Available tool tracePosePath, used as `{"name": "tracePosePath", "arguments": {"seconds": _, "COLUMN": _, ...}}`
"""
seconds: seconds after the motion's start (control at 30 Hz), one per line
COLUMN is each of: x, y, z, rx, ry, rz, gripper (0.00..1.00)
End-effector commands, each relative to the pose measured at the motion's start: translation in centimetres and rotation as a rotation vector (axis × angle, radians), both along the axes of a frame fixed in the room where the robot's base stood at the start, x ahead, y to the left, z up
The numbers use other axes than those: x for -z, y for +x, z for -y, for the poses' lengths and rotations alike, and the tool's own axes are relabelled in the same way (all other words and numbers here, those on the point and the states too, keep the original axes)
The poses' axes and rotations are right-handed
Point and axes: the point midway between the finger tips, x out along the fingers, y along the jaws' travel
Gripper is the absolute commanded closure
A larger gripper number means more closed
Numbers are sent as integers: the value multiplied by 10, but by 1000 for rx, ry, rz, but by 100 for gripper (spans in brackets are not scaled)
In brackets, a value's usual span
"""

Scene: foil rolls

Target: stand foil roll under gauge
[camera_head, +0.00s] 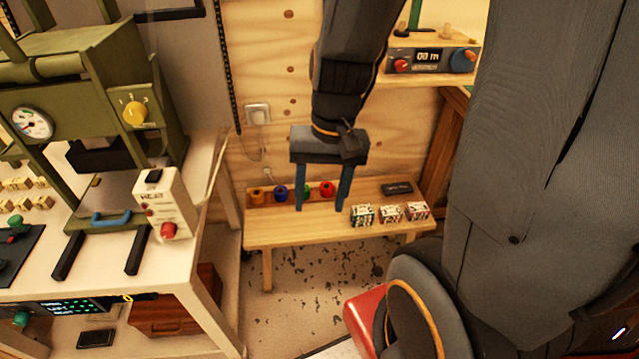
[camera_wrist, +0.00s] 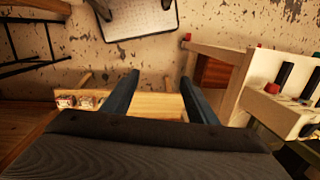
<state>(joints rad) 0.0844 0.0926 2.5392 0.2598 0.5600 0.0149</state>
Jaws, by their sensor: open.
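Several foil rolls stand in a row at the back left of a low wooden bench (camera_head: 290,232): a gold one (camera_head: 257,195), a blue one (camera_head: 281,193), a green one partly hidden behind my finger, and a red one (camera_head: 327,189). My gripper (camera_head: 320,208) points down in front of the row, open and empty. In the wrist view my gripper (camera_wrist: 158,80) shows two spread fingers with nothing between them. A round dial gauge (camera_head: 32,123) is on the green press at the left. A device with a "00 m" display (camera_head: 428,58) stands on a shelf at the upper right.
Three small patterned boxes (camera_head: 390,212) stand on the bench's right side, with a dark flat case (camera_head: 397,188) behind them. The white worktable (camera_head: 195,285) with the green press (camera_head: 75,85) and a heat control box (camera_head: 163,205) blocks the left. The bench front is bare.

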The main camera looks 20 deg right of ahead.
Motion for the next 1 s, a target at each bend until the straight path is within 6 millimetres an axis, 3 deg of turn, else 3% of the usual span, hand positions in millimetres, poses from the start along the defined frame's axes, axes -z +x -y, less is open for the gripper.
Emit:
{"name": "tracePosePath", "arguments": {"seconds": 0.1, "x": -7, "y": 11, "z": 4, "rx": -193, "ry": -92, "rz": 87, "gripper": 47}}
{"name": "tracePosePath", "arguments": {"seconds": 0.23, "x": -12, "y": 18, "z": 6, "rx": -301, "ry": -141, "rz": 135, "gripper": 47}}
{"name": "tracePosePath", "arguments": {"seconds": 0.77, "x": -12, "y": 20, "z": 7, "rx": -320, "ry": -150, "rz": 143, "gripper": 47}}
{"name": "tracePosePath", "arguments": {"seconds": 1.0, "x": -12, "y": 20, "z": 7, "rx": -319, "ry": -150, "rz": 143, "gripper": 83}}
